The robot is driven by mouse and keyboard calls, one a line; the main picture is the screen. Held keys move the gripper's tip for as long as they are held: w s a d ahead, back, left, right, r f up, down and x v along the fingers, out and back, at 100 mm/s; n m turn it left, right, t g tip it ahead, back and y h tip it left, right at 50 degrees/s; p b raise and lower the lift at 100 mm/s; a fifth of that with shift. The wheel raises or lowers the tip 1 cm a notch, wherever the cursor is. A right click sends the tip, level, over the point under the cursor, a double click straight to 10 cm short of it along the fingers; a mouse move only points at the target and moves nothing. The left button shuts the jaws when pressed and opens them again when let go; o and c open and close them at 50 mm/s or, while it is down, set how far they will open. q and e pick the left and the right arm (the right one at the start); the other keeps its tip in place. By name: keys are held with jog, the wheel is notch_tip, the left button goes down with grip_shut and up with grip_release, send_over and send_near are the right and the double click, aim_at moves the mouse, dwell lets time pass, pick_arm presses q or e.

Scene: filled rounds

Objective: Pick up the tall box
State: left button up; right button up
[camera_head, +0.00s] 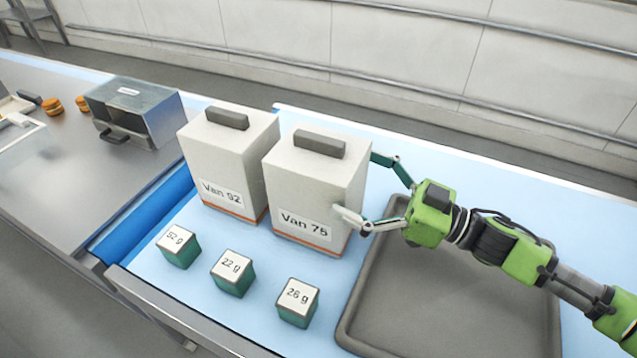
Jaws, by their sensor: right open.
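Two tall white boxes with dark grey top handles and orange bottom bands stand side by side on the light blue surface. The left one is labelled "Van 92" (222,160); the right one is labelled "Van 75" (305,190). My right gripper (358,185) is open at the right side of the Van 75 box. One finger is at its front right edge and the other is by its far right side, partly hidden behind it. I cannot tell whether the fingers touch the box. My left gripper is not in view.
Three small green cubes with white tops, "52 g" (179,247), "22 g" (232,273) and "26 g" (298,302), stand in front of the boxes. A grey tray (440,310) lies under my right arm. A metal bin (135,110) stands left, beyond a blue strip.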

aim_at(327, 167)
jog(key=p+x, duration=0.2)
jog(key=x, duration=0.1)
jog(key=p+x, duration=0.1)
jog(key=shift+w+a+r, duration=0.15)
jog(key=shift+a+r, duration=0.15)
jog(key=shift+r, duration=0.05)
jog(key=shift+w+a+f, duration=0.15)
jog(key=shift+w+a, duration=0.05)
jog(key=shift+a, duration=0.15)
jog(key=shift+s+d, duration=0.1)
jog(key=shift+d, duration=0.05)
jog(key=c, duration=1.4)
jog(key=shift+c, duration=0.6)
